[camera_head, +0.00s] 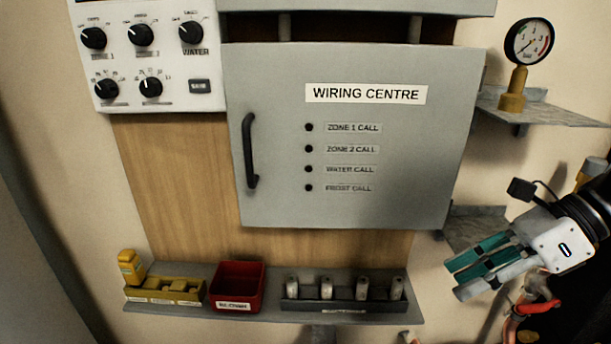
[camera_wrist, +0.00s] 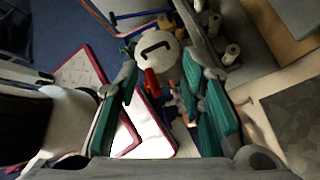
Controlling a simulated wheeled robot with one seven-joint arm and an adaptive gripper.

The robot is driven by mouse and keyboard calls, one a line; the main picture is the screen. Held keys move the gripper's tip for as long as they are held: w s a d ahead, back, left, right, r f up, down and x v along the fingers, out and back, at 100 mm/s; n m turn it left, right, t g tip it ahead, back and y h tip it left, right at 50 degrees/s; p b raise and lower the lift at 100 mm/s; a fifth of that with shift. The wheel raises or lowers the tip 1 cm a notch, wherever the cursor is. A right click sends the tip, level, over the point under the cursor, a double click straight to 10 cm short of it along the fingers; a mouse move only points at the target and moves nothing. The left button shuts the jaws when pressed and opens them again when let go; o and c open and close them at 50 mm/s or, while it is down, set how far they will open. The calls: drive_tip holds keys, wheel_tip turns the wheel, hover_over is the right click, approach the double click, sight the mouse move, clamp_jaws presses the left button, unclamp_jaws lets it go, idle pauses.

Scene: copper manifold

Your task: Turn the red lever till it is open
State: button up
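My gripper (camera_head: 457,279) is at the right in the head view, below the grey shelf and pointing left. In the wrist view, my gripper (camera_wrist: 160,70) has its two teal-padded fingers well apart, with nothing held between them. A small red piece (camera_wrist: 152,82), possibly the red lever, shows between the fingers in the wrist view, beyond the tips. In the head view a red-orange curved part (camera_head: 536,306) shows low at the right, below my gripper and partly hidden. I cannot tell whether it is the lever, nor the lever's angle.
A grey wiring centre cabinet (camera_head: 390,130) with a black handle is left of my gripper. A pressure gauge (camera_head: 529,42) stands on a shelf (camera_head: 565,112) above. A lower shelf (camera_head: 270,310) holds a red bin (camera_head: 237,287). Blue and orange pipes (camera_wrist: 130,15) show in the wrist view.

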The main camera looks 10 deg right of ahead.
drive_tip(key=w+d+f+m+t+b, duration=0.1)
drive_tip(key=d+f+m+t+b, duration=0.2)
drive_tip(key=d+f+m, duration=0.35)
drive_tip(key=m+t+h+b, duration=0.65)
drive_tip(key=m+t, duration=0.35)
drive_tip(key=m, duration=1.1)
approach(538, 311)
drive_tip(key=shift+n+y, duration=0.25)
drive_tip(key=b+x, duration=0.4)
drive_tip(key=x, duration=0.7)
drive_tip(key=shift+d+b, duration=0.15)
drive_tip(key=shift+b, duration=0.15)
clamp_jaws()
